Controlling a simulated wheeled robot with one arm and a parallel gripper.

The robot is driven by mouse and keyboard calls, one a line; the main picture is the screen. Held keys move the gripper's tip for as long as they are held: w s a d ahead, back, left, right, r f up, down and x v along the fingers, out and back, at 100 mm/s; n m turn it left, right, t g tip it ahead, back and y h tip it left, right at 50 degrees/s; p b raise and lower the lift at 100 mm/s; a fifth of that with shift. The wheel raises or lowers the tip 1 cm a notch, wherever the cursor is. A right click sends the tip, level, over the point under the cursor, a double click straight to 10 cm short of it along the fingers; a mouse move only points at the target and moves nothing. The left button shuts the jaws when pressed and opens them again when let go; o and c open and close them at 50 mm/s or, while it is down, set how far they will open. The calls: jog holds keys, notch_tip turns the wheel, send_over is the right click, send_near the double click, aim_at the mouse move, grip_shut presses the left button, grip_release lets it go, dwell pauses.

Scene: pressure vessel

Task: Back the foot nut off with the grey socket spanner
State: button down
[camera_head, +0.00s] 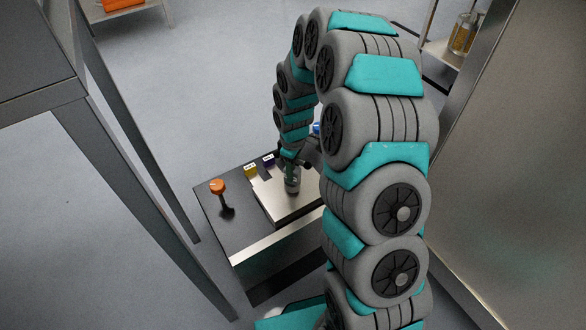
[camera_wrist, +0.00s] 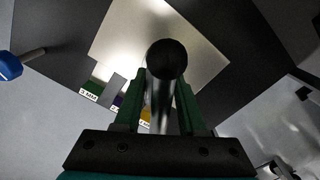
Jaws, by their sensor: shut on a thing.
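My gripper (camera_wrist: 163,100) is shut on a long metal shaft with a round black end, which I take to be the grey socket spanner (camera_wrist: 166,60). In the wrist view it runs between the two green fingers, its black end over the bright steel plate (camera_wrist: 125,43). In the head view my gripper (camera_head: 291,168) hangs over the plate (camera_head: 290,205), with a short grey cylinder (camera_head: 292,185) below it. I cannot tell whether that touches the plate. I cannot make out the foot nut; the gripper and the spanner cover part of the plate.
An orange-topped tool (camera_head: 217,187) stands on the dark bench top (camera_head: 235,235), left of the plate. Yellow (camera_head: 250,170) and purple (camera_head: 268,160) labelled blocks stand behind it. A blue-headed tool (camera_wrist: 10,66) shows left in the wrist view. A large metal wall (camera_head: 510,170) rises at right.

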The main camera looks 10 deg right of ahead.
jog(key=shift+r, duration=0.15)
jog(key=shift+r+p, duration=0.95)
jog(key=shift+r, duration=2.5)
